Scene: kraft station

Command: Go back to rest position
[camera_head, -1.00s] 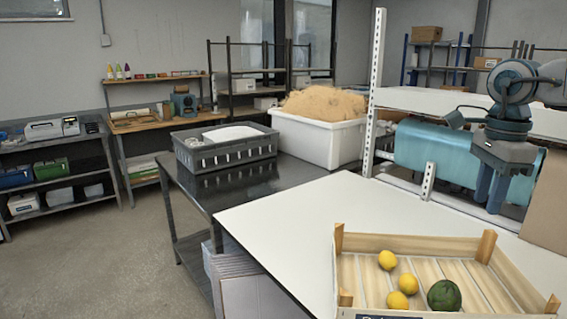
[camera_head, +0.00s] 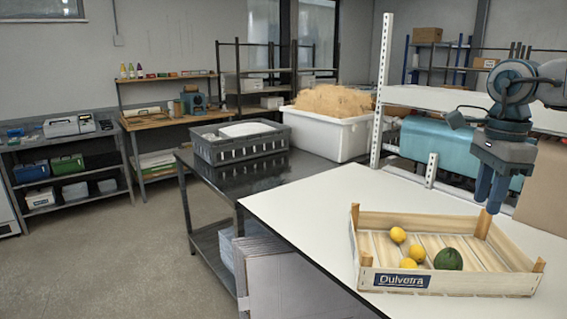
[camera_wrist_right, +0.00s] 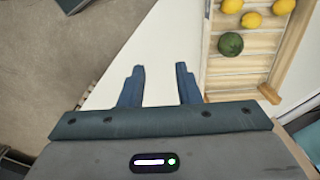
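My right gripper (camera_head: 488,200) hangs fingers down above the back right of the wooden crate in the head view. In the right wrist view the two fingers (camera_wrist_right: 160,72) stand apart with nothing between them. The crate (camera_head: 452,282) is on the white table (camera_head: 312,220) and holds three yellow lemons (camera_head: 398,234) and one dark green round fruit (camera_head: 448,259). The crate's slats (camera_wrist_right: 240,66) and the green fruit (camera_wrist_right: 230,44) show to the right of the fingers in the wrist view. My left gripper is in neither view.
A white upright post (camera_head: 381,90) and a shelf stand behind the table. A dark table (camera_head: 222,172) with a grey crate (camera_head: 240,148) and a white bin (camera_head: 330,134) of brown filling stands at the back left. The floor (camera_head: 110,255) at left is clear.

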